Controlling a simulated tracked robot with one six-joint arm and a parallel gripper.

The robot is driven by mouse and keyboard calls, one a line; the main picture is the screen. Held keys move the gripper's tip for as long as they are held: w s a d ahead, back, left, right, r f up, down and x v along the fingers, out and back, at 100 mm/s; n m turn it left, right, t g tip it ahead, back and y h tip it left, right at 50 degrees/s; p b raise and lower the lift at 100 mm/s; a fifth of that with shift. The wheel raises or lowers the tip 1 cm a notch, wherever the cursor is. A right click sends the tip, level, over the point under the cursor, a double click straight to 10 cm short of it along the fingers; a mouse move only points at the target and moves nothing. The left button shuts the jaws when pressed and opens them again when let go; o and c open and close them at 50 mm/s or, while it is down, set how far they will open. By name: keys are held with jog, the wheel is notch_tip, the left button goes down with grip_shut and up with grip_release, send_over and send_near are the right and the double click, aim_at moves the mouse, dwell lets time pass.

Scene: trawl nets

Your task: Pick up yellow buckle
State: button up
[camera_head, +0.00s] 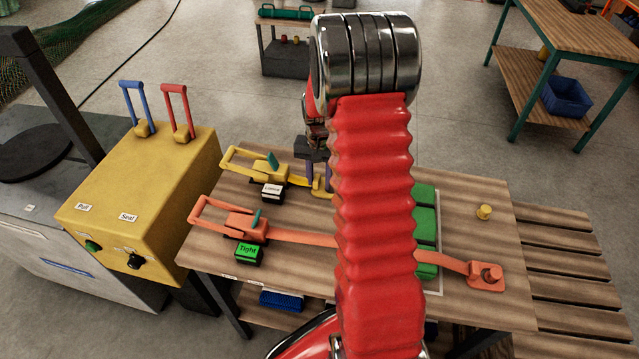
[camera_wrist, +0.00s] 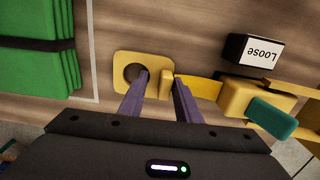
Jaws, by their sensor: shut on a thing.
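The yellow buckle (camera_wrist: 128,62) is a flat plate with a round hole and a raised bar, seen in the wrist view. It also shows small in the head view (camera_head: 321,192), partly hidden by my arm. My gripper (camera_wrist: 161,80) is shut on it, its two purple fingers on either side of the raised bar. The gripper (camera_head: 319,182) is low over the table in the head view. A yellow strap (camera_wrist: 198,89) runs from the buckle to the yellow ratchet (camera_head: 255,164), which has a teal tab and stands by a "Loose" sign (camera_head: 272,190).
An orange ratchet (camera_head: 240,224) stands by a green "Tight" sign (camera_head: 248,253). Its strap crosses the green bundle (camera_head: 426,205) to an orange buckle (camera_head: 484,284) at right. A short yellow peg (camera_head: 484,211) stands on the wooden table. A yellow control box (camera_head: 140,188) is at left.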

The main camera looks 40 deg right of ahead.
aim_at(319, 179)
notch_tip(319, 179, up, 10)
jog(key=shift+f, duration=0.15)
dwell(0.3)
dwell(0.4)
